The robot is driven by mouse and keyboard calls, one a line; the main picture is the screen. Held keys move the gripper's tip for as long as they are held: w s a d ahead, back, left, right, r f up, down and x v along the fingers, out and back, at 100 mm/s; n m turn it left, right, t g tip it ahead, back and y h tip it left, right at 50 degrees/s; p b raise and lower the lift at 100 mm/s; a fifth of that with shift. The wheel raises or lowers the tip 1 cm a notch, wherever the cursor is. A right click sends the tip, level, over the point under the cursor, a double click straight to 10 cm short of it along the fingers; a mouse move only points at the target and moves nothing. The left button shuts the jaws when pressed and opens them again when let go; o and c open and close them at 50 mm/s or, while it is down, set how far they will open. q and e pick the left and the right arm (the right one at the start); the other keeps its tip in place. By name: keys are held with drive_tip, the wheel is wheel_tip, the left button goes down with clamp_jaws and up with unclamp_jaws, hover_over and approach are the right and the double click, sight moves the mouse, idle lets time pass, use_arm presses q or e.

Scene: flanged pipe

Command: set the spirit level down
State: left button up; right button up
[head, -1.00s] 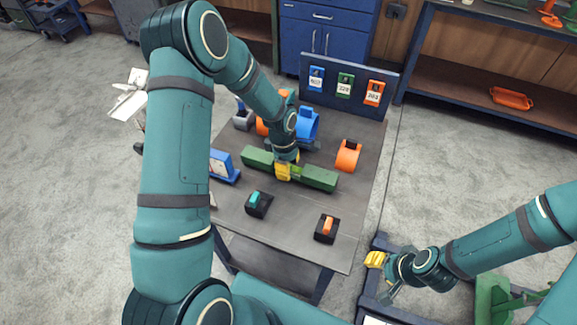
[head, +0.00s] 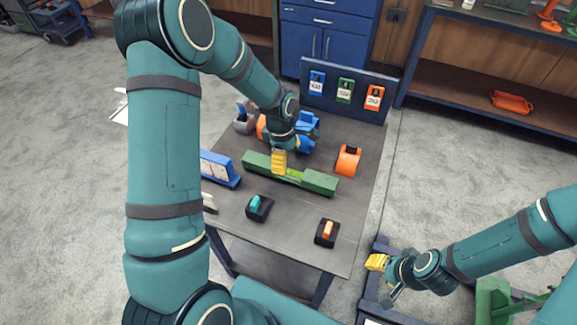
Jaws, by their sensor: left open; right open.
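The green spirit level (head: 318,182) lies along the middle of the grey table (head: 290,228), with a lighter green vial window near its centre. My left gripper (head: 279,163) has yellow fingers and is just above and behind the level's left-middle part. It is open and appears clear of the level, though its fingertips partly overlap the level's back edge in the picture. My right gripper (head: 374,262) is open and empty, off the table's right front corner.
Behind my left gripper are blue and orange pipe parts (head: 306,122). A blue case (head: 220,170) is left. Two black blocks (head: 259,208) (head: 327,232) sit in front. A tag board (head: 343,90) rises at the back edge.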

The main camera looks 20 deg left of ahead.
use_arm(q)
wheel_tip(320, 180, up, 6)
drive_tip(key=shift+a, duration=0.4)
drive_tip(key=shift+s+f, duration=0.1)
